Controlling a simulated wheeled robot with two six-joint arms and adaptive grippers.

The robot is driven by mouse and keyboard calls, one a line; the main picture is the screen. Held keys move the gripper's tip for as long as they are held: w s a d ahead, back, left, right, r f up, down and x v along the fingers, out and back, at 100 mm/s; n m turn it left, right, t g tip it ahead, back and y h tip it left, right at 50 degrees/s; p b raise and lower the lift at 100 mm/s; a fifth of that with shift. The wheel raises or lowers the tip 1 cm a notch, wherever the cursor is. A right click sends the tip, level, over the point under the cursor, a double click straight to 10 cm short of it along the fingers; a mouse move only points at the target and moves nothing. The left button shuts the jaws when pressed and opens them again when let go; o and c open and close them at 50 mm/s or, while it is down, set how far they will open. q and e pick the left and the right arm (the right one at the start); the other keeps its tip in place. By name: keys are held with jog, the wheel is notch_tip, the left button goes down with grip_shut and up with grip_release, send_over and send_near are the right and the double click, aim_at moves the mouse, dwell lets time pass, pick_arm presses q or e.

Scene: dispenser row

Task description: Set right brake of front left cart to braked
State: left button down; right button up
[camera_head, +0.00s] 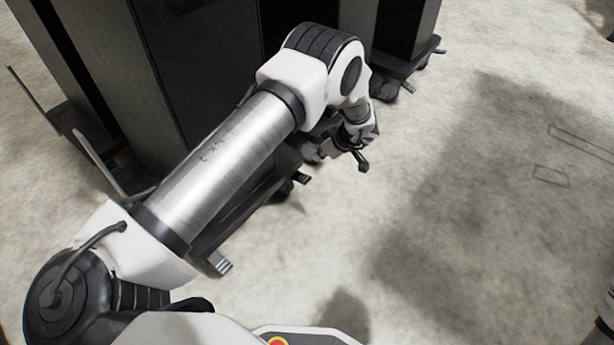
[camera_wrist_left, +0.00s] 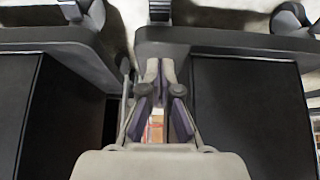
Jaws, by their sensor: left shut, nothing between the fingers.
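The front left cart (camera_head: 240,212) is a tall black unit on a dark wheeled base, partly hidden behind my left arm in the head view. Its right brake (camera_head: 302,178) is a small grey ridged pedal low at the base's right corner. Its left brake (camera_head: 219,263) is a similar pedal at the near corner. My left gripper (camera_head: 363,162) is to the right of the right brake, apart from it in the picture. In the left wrist view my left gripper (camera_wrist_left: 162,75) is shut and empty, with dark cart bases on both sides. My right gripper is not in view.
Another black cart (camera_head: 405,35) on a wheeled base stands behind, at the top. In the left wrist view, small pedals (camera_wrist_left: 159,10) and wheels (camera_wrist_left: 290,18) show near the top edge. The pale floor (camera_head: 450,220) to the right is clear.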

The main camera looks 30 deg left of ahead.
pick_arm(q)
jog(key=b, duration=0.6)
send_over(302, 178)
jog(key=d, duration=0.2)
jog(key=f, duration=0.8)
jog(key=shift+s+a+f, duration=0.1)
jog(key=shift+a+f, duration=0.1)
jog(key=shift+f, duration=0.1)
notch_tip(302, 178, down, 3)
jog(key=shift+r+b, duration=0.1)
jog(key=shift+b, duration=0.8)
jog(key=shift+d+f+b, duration=0.2)
jog(key=shift+f+b, duration=0.15)
jog(key=shift+f, duration=0.2)
jog(key=shift+r, duration=0.1)
